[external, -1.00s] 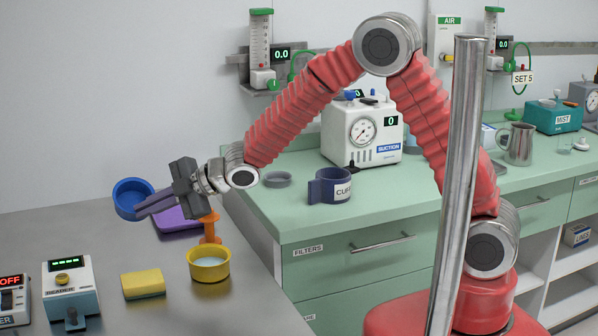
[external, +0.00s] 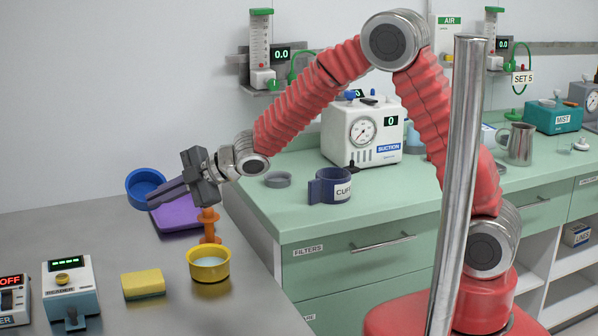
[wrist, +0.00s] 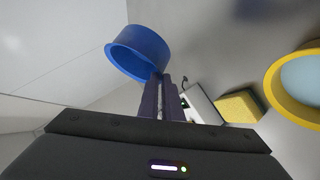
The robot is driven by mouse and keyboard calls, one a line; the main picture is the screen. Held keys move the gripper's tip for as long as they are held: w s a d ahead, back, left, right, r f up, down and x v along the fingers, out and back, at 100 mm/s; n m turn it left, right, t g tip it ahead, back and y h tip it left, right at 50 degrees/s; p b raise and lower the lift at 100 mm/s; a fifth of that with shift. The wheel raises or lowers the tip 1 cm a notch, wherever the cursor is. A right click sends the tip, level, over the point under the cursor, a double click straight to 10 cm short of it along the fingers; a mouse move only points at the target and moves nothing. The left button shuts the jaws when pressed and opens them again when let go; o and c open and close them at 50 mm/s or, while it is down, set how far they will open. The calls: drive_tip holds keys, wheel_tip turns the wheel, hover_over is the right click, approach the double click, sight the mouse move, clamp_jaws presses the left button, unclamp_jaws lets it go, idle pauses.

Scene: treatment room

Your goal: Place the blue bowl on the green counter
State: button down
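The blue bowl (external: 144,187) is held in the air above the steel table, tilted, at the tips of my gripper (external: 160,196). In the wrist view the bowl (wrist: 139,52) sits at the fingertips, and the two fingers of my gripper (wrist: 163,88) are close together on its rim. The green counter (external: 290,215) is to the right of my gripper, with a clear stretch near its left front edge.
On the counter stand a dark cuff cup (external: 328,188), a small grey dish (external: 278,180) and a white suction unit (external: 362,140). On the steel table are a purple tray (external: 178,216), an orange stand (external: 209,228), a yellow bowl (external: 208,270) and a sponge (external: 143,285).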

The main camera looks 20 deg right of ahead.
drive_tip(key=w+d+r+m+t+h, duration=0.1)
drive_tip(key=w+d+r+m, duration=0.3)
drive_tip(key=d, duration=1)
drive_tip(key=w+d+r+m+h, duration=0.15)
drive_tip(key=w+d, duration=0.35)
drive_tip(key=d, duration=0.9)
drive_tip(key=s+d+m+h, duration=0.1)
drive_tip(key=s+d+m, duration=0.2)
drive_tip(key=d, duration=1.3)
drive_tip(key=s+d+r+m+t+h, duration=0.1)
drive_tip(key=s+d+m, duration=0.3)
drive_tip(key=s+d, duration=0.4)
drive_tip(key=d+h, duration=0.1)
drive_tip(key=d, duration=0.6)
drive_tip(key=shift+d, duration=0.35)
drive_tip(key=shift+w+h, duration=0.1)
drive_tip(key=shift+h, duration=0.15)
wheel_tip(320, 180, down, 6)
drive_tip(key=shift+f, duration=0.15)
